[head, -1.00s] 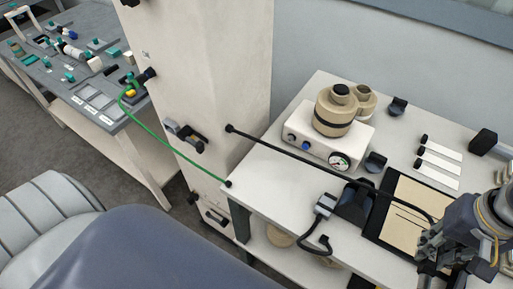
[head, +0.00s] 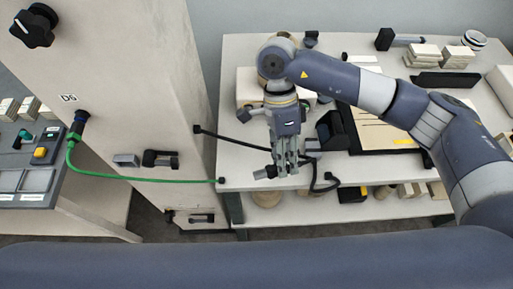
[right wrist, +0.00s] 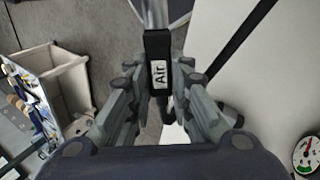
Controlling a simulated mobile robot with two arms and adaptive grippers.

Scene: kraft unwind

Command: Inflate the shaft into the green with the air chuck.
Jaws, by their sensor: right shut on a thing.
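My right gripper (head: 285,165) hangs over the front left part of the white table, fingers pointing down. In the right wrist view it is shut on the air chuck (right wrist: 160,72), a black block with a white "Air" label and a grey metal end. In the head view a dark end of the held chuck (head: 264,173) shows beside the fingertips, near the table's front edge. A round pressure gauge (right wrist: 307,155) with a green zone shows at the right edge of the wrist view; my arm hides it in the head view. I cannot identify the shaft surely. My left gripper is not in view.
A black hose (head: 230,142) runs from the cream cabinet (head: 120,90) to behind my gripper. A green hose (head: 130,177) joins the cabinet fitting to the table corner.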

